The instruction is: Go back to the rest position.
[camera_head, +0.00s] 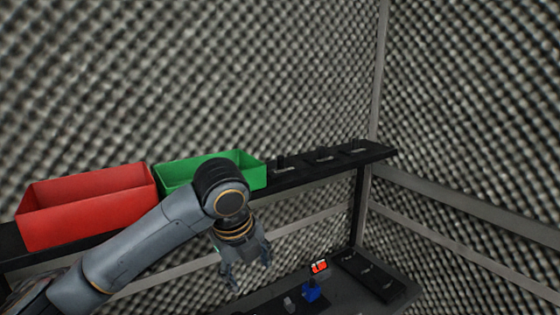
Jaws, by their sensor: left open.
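My left arm comes in from the lower left. My left gripper (251,278) points down, open and empty. It hangs in front of the upper shelf, below the green bin, with its fingertips above and left of the small items on the lower surface. It appears apart from the bins and the items. My right gripper is not in view.
A red bin (88,209) and a green bin (180,178) stand on the black upper shelf (378,151), with small dark fixtures to their right. The lower surface holds a blue item (311,292), a red item (319,267) and a dark tray (368,272). Foam walls enclose the corner.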

